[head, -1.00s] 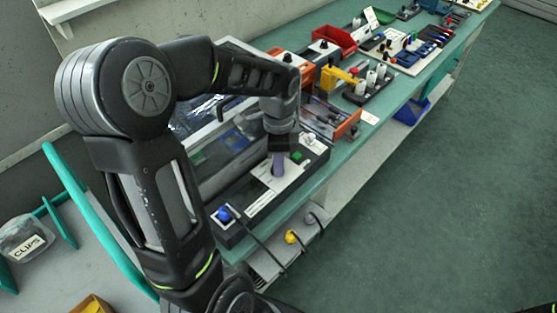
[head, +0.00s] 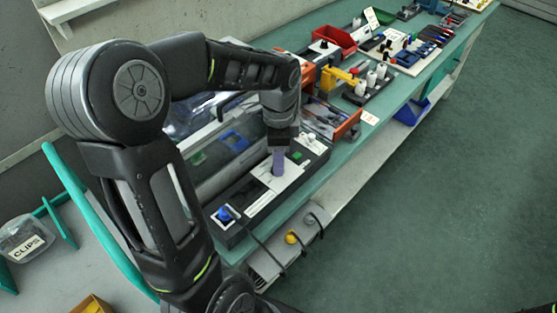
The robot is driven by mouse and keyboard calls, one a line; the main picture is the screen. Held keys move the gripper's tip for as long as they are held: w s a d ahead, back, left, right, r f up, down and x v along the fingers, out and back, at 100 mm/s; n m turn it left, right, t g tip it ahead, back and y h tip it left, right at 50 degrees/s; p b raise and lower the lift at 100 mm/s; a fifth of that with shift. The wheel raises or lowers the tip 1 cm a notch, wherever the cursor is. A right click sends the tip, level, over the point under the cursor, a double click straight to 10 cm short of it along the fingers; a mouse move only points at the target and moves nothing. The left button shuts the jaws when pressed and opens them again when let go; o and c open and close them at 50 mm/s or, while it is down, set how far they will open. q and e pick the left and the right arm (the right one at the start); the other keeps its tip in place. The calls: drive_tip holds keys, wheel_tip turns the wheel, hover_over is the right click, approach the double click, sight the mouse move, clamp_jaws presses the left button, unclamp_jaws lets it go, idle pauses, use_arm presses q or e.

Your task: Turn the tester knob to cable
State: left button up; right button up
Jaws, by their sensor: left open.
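The tester is a long black box with a white panel (head: 262,197) on the near end of the green bench. A blue plug or knob (head: 226,213) with a black cable sits at its near end. A green button (head: 296,155) and a white part (head: 309,140) are at its far end. My right gripper is not in view.
A clear-lidded case (head: 215,150) stands behind the tester. A CLIPS bin (head: 25,240) is at lower left.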

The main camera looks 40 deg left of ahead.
use_arm(q)
wheel_tip(320, 180, up, 6)
drive_tip(key=shift+r, duration=0.1)
idle(0.7)
